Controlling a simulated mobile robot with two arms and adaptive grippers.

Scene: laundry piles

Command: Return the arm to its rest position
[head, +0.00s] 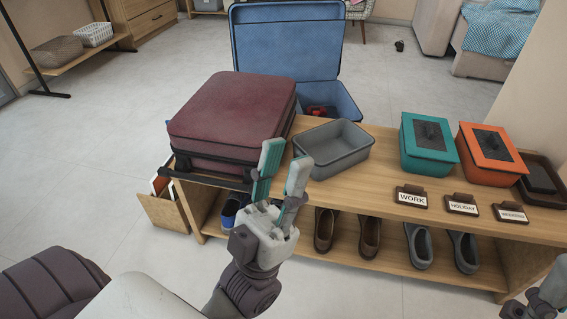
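My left gripper (280,170) is raised in the middle of the head view, in front of the wooden bench. Its two teal-and-grey fingers point up and stand apart, with nothing between them. They overlap the view of the maroon suitcase's right edge and the grey tray's left side; I cannot tell any contact. My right arm shows only as a small part at the bottom right corner, and its fingertips are not visible.
The wooden bench (380,190) holds a maroon suitcase (235,110), a grey tray (333,148), a teal box (428,145), an orange box (490,155) and label signs. Shoes stand on its lower shelf. An open blue suitcase (285,45) is behind.

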